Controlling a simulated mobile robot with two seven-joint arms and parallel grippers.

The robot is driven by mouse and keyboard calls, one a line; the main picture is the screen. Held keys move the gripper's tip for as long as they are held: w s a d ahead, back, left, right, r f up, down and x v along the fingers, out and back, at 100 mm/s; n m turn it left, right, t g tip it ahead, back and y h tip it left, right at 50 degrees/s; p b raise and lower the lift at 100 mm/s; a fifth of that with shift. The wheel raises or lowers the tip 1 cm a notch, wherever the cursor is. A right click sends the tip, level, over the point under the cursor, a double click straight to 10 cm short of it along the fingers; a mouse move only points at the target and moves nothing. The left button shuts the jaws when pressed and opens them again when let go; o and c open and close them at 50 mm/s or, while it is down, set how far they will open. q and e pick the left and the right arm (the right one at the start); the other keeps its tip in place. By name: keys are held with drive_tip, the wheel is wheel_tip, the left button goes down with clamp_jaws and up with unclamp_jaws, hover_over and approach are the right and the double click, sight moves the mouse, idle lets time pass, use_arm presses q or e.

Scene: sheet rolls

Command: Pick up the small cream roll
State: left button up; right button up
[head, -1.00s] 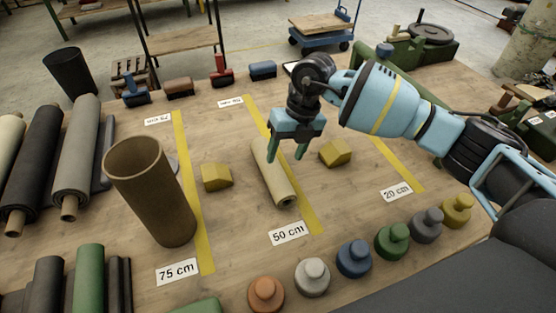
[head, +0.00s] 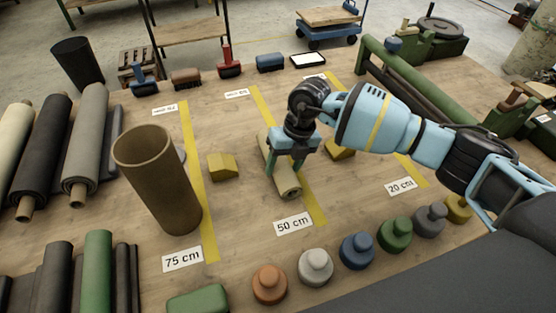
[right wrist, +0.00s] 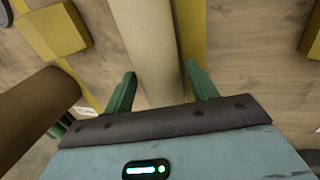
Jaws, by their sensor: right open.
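The small cream roll (head: 286,182) lies on the wooden table beside the yellow strip at the 50 cm label. It also shows in the right wrist view (right wrist: 148,45), running down between the green fingers. My right gripper (head: 284,170) is open over the roll, with one finger on each side of it. In the right wrist view the open right gripper (right wrist: 160,88) has a gap on both sides of the roll. The gripper hides the roll's middle in the head view. My left gripper is not in view.
Yellow wedge blocks (head: 222,166) flank the roll, one (head: 340,148) partly behind my right arm. A tall brown tube (head: 160,180) stands to the left. Several knobbed weights (head: 315,266) line the front edge. Larger rolls (head: 85,140) lie at the far left.

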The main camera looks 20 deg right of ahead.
drive_tip(key=shift+a+f, duration=0.2)
drive_tip(key=shift+f, duration=0.4)
drive_tip(key=shift+c, duration=0.4)
drive_tip(key=shift+r, duration=0.1)
drive_tip(key=c, duration=0.9)
drive_tip(key=shift+r, duration=0.15)
wheel_tip(320, 180, up, 10)
drive_tip(key=shift+f, duration=0.1)
